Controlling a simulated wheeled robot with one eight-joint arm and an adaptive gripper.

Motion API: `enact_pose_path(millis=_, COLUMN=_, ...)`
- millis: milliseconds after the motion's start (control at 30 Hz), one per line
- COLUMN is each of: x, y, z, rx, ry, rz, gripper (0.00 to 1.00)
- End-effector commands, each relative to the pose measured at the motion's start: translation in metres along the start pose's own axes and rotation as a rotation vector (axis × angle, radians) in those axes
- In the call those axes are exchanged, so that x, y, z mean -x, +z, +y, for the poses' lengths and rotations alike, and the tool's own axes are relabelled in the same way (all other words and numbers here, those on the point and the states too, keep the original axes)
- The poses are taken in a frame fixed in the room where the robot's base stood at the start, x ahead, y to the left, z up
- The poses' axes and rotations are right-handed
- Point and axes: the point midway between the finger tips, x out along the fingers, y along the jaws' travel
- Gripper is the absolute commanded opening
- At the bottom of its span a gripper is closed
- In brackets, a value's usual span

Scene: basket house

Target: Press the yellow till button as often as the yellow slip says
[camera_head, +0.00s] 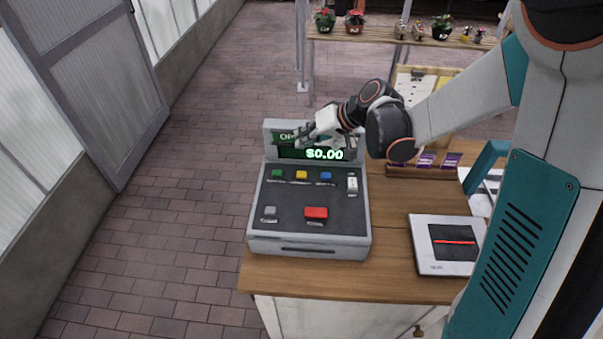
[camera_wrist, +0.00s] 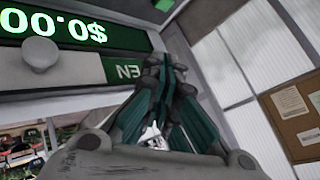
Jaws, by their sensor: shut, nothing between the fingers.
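The grey till (camera_head: 309,248) stands on the wooden counter. Its yellow button (camera_head: 301,174) sits in the back row between a green button (camera_head: 277,173) and a blue one (camera_head: 326,175). The till display (camera_head: 324,154) reads $0.00 and also shows upside down in the wrist view (camera_wrist: 65,28). My gripper (camera_head: 299,142) is shut and empty, in front of the display panel, above and behind the yellow button and apart from it. In the wrist view its fingers (camera_wrist: 160,62) come together near the panel's edge. I cannot make out a yellow slip with a readable number.
A red button (camera_head: 316,213) and a grey button (camera_head: 270,211) lie at the till's front. A white switch-like part (camera_head: 352,184) is at its right. A card scanner box (camera_head: 442,268) stands on the counter (camera_head: 391,262). Potted plants (camera_head: 325,21) stand on a shelf behind.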

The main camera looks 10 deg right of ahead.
Motion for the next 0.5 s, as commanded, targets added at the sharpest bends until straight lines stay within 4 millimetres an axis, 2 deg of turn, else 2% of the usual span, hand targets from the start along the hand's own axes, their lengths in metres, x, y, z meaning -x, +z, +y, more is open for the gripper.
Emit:
enact_pose_path(millis=267, x=-0.017, y=0.012, z=0.012, rx=0.000, ry=0.000, rz=0.000, gripper=0.00)
enact_pose_path(millis=500, x=-0.039, y=0.028, z=0.029, rx=0.000, ry=0.000, rz=0.000, gripper=0.00)
